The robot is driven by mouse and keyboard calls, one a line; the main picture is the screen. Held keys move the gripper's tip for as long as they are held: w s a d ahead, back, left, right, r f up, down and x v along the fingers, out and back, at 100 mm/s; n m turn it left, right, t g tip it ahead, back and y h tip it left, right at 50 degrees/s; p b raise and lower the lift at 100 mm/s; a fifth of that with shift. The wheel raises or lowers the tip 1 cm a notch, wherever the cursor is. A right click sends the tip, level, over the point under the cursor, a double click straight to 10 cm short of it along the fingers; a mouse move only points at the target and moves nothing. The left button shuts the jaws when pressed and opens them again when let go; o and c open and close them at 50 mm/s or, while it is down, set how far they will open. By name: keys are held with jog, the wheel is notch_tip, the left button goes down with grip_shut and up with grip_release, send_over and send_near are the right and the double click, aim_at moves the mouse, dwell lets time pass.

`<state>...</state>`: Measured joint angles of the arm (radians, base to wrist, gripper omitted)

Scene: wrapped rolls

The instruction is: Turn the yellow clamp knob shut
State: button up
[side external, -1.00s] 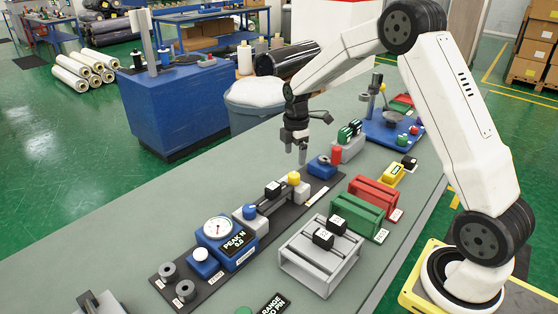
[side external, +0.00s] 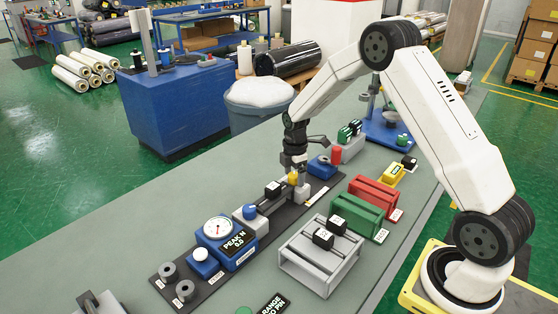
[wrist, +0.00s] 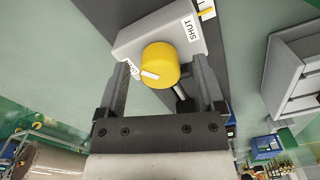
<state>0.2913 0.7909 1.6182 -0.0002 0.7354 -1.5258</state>
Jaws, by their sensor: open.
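The yellow clamp knob (wrist: 159,66) sits on a light grey block (wrist: 128,45) in the wrist view. A white pointer mark on the knob aims to the left, toward a partly hidden label; a SHUT label (wrist: 191,28) is on the block's right side. In the side view the yellow knob (side external: 292,179) is on the dark base strip (side external: 315,190). My gripper (wrist: 162,80) is open, with one finger on each side of the knob. Gaps show between knob and fingers in the wrist view. In the side view my gripper (side external: 297,182) is low over the knob and partly hides it.
A blue gauge unit (side external: 222,238) reading PEAK N 0.0 and a blue knob (side external: 249,211) stand on the same strip. A grey rack (side external: 318,265), a green holder (side external: 357,215) and a red holder (side external: 374,194) stand to the right.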

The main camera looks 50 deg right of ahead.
jog(key=shift+f, duration=0.15)
jog(key=shift+c, duration=0.2)
grip_shut()
jog(key=shift+m, duration=0.8)
jog(key=shift+o, duration=0.2)
grip_release()
